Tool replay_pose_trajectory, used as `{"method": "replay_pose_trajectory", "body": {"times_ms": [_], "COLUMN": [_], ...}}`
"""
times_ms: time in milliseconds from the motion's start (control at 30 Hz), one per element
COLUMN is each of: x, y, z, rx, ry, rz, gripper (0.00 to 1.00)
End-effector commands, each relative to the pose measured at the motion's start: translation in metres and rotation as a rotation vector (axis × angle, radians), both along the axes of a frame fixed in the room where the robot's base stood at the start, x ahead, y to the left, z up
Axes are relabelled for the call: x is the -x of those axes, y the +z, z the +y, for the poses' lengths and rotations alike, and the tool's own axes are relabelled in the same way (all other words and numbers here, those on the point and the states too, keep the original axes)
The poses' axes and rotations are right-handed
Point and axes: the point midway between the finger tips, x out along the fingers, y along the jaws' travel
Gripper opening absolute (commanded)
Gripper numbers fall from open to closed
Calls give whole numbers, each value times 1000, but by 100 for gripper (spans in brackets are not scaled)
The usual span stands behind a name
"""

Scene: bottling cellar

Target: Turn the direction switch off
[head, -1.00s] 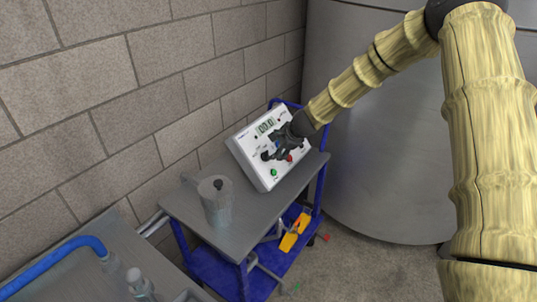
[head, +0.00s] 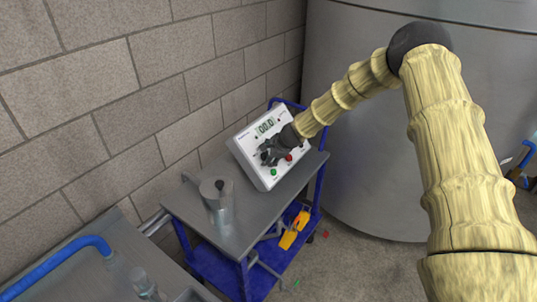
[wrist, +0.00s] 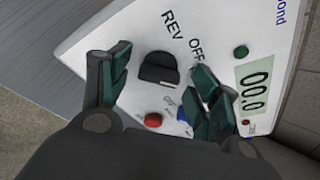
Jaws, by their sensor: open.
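The direction switch (wrist: 158,68) is a black knob on the white control box (head: 245,157), beside the printed words REV and OFF in the wrist view. I cannot tell exactly which label it points to. My gripper (wrist: 160,60) is open, with one dark green finger on each side of the knob. I see a gap between the knob and both fingers. In the head view my gripper (head: 268,155) is right at the face of the box and hides the switch and most of its labels.
The box also has a display (wrist: 255,88) reading 00.0, a red button (wrist: 153,120) and a green round part (wrist: 241,52). It stands on a grey cart top (head: 240,225) next to a metal jug (head: 222,210). A block wall rises behind; a large tank (head: 390,150) stands at right.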

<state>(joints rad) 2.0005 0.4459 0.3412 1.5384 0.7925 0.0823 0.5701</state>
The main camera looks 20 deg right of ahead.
Motion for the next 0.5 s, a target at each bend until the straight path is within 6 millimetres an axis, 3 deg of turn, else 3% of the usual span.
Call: {"method": "replay_pose_trajectory", "body": {"times_ms": [367, 500], "x": [-1, -1], "y": [-2, -2], "z": [1, 1], "rx": [0, 0], "ry": [0, 0], "rz": [0, 0], "gripper": [62, 37]}}
